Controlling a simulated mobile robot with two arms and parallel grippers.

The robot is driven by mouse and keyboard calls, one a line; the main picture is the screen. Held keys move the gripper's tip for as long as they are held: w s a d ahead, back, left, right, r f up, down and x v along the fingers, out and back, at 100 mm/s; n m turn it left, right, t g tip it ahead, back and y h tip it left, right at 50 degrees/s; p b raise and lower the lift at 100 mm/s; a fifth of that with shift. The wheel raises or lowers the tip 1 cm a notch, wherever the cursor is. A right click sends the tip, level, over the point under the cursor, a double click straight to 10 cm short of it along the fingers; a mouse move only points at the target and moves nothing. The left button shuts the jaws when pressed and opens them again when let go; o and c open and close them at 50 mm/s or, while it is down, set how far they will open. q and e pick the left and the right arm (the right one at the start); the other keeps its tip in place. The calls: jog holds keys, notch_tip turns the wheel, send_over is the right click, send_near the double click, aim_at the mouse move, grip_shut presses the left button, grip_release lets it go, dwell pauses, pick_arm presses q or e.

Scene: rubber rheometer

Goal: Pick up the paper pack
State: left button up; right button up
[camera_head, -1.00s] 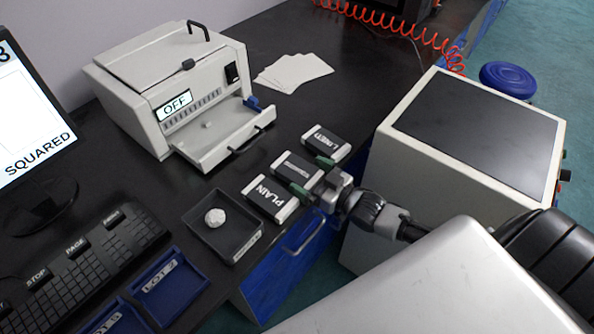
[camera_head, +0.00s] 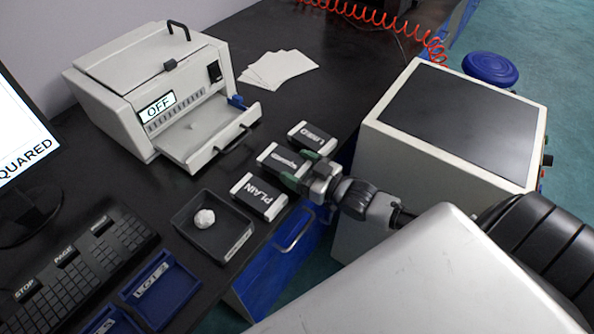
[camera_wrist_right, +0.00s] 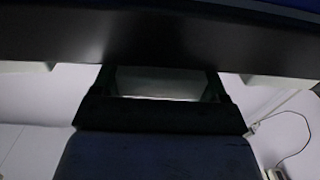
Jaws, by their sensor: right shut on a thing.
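Three dark paper packs with white ends lie in a row on the black bench. The pack labelled PLAIN (camera_head: 259,197) is nearest, the one labelled LINED (camera_head: 312,138) is farthest. The middle pack, labelled SQUARED (camera_head: 281,160), is between them. My right gripper (camera_head: 296,172) is shut on the SQUARED pack at its right end, with the green fingers on its sides. The pack seems slightly raised, but any gap below is hard to see. In the dark right wrist view, a greyish surface (camera_wrist_right: 160,83) shows between the fingers. My left gripper is not in view.
A white machine (camera_head: 150,85) marked OFF has its drawer (camera_head: 215,142) out. A black tray (camera_head: 212,240) holds a white lump (camera_head: 204,218). A large grey box (camera_head: 450,130) stands right of the packs. Blue trays (camera_head: 160,290) and a keyboard (camera_head: 75,262) are at lower left.

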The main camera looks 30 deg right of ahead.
notch_tip(320, 180, up, 2)
jog(key=shift+r, duration=0.1)
jog(key=s+d+r+p, duration=0.1)
jog(key=s+d+r, duration=0.5)
jog(key=s, duration=0.3)
jog(key=shift+s+d+r, duration=0.25)
jog(key=shift+d+r, duration=0.15)
jog(key=shift+r, duration=0.05)
jog(key=a+r+m+t+h, duration=0.1)
jog(key=a+m+h, duration=0.3)
jog(key=a, duration=1.1)
jog(key=h, duration=0.3)
jog(key=shift+s+r+m+t, duration=0.15)
jog(key=shift+m+t, duration=0.15)
jog(key=shift+m, duration=0.1)
jog(key=shift+a, duration=0.1)
